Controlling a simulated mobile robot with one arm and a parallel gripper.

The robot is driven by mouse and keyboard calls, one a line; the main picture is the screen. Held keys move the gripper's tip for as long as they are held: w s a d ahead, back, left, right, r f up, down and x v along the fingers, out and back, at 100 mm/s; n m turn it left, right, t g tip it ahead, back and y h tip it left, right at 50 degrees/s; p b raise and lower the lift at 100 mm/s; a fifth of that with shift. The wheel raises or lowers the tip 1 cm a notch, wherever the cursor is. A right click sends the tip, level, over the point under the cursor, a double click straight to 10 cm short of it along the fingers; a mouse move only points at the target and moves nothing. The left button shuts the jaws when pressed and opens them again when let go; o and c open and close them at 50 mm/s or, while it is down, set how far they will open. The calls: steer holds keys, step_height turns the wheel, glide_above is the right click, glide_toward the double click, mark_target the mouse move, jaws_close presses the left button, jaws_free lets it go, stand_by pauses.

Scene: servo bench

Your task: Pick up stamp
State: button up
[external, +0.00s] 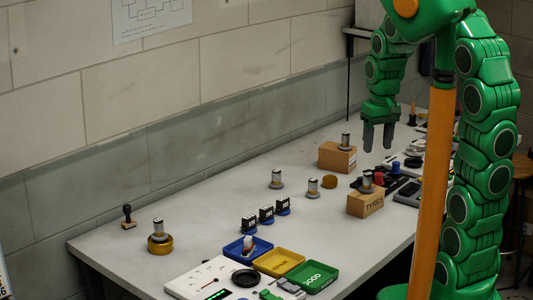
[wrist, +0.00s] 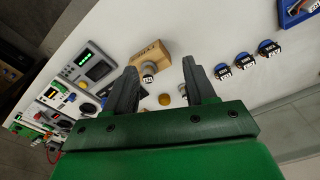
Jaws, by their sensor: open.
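A stamp (external: 128,217) with a dark rounded handle and a small brown base stands upright at the far left of the bench, near the wall edge. I do not make it out in the wrist view. My gripper (external: 378,146) hangs fingers down above the right part of the bench, far from this stamp. Its two fingers are apart with nothing between them, as the wrist view (wrist: 160,78) also shows.
Cardboard boxes (external: 366,203) with metal-topped parts stand near my gripper. Several dark blocks on blue bases (external: 266,214), a blue tray (external: 236,250), a yellow tray (external: 279,262) and a green tray (external: 313,276) fill the front middle. A brass disc (external: 159,244) bears a cylinder beside the stamp.

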steer(key=w+a+f+n+t, duration=0.1)
steer(key=w+a, duration=0.4)
steer(key=a, duration=0.3)
steer(key=w+a+f+n, duration=0.1)
steer(key=w+a+n, duration=0.1)
steer(key=w+a, duration=0.45)
steer(key=n+y, duration=0.5)
steer(key=n, duration=0.1)
glide_toward(127, 206)
step_height(127, 206, down, 3)
steer(key=shift+a+x, duration=0.25)
steer(key=shift+x, duration=1.1)
steer(key=shift+w+a+f, duration=0.25)
steer(key=shift+a+f, duration=0.25)
steer(key=shift+w+a+f, duration=0.25)
steer(key=shift+a+f, duration=0.2)
steer(key=shift+a, duration=0.05)
steer(key=shift+x, duration=1.05)
